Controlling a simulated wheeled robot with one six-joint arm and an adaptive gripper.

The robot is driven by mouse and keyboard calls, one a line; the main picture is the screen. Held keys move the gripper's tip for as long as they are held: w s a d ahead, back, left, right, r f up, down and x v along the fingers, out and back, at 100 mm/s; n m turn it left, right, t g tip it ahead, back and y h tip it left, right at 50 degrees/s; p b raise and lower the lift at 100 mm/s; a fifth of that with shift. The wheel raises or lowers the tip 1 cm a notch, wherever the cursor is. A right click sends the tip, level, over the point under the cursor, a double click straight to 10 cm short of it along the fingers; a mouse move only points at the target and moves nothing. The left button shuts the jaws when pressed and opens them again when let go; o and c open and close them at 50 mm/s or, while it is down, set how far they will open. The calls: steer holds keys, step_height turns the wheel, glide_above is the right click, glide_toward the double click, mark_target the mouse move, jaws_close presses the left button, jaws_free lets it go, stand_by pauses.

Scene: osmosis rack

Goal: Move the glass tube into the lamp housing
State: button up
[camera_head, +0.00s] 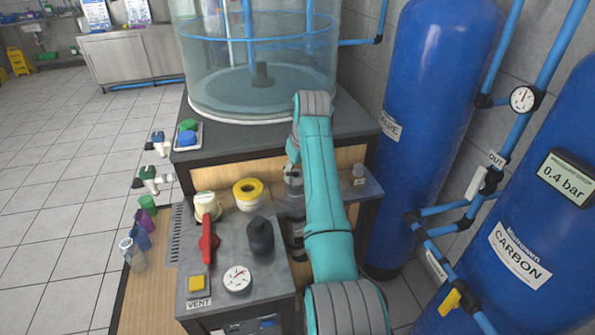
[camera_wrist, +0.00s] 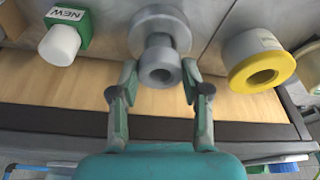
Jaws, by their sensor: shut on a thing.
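My gripper (camera_wrist: 161,75) has its two fingers on either side of a grey hollow cylinder (camera_wrist: 160,75), which sits in front of a wider grey collar (camera_wrist: 150,17) in the wrist view. I cannot tell for sure whether this cylinder is the glass tube's end and the collar the lamp housing. In the head view my arm reaches over the right of the grey bench, and the gripper is mostly hidden behind it. A clear glass vessel (camera_head: 132,256) stands on the wooden ledge at the left, apart from my gripper.
A yellow-rimmed ring (camera_head: 248,190) stands close to my gripper, also seen in the wrist view (camera_wrist: 262,75). A white cap with a green NEW label (camera_wrist: 68,35) is on the other side. A black knob (camera_head: 261,236), red lever (camera_head: 208,240) and gauge (camera_head: 237,279) crowd the bench.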

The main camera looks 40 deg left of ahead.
steer(key=shift+f, duration=1.1)
steer(key=o, duration=0.9)
steer(key=shift+o, duration=0.2)
steer(key=o, duration=0.4)
step_height(320, 180, up, 8)
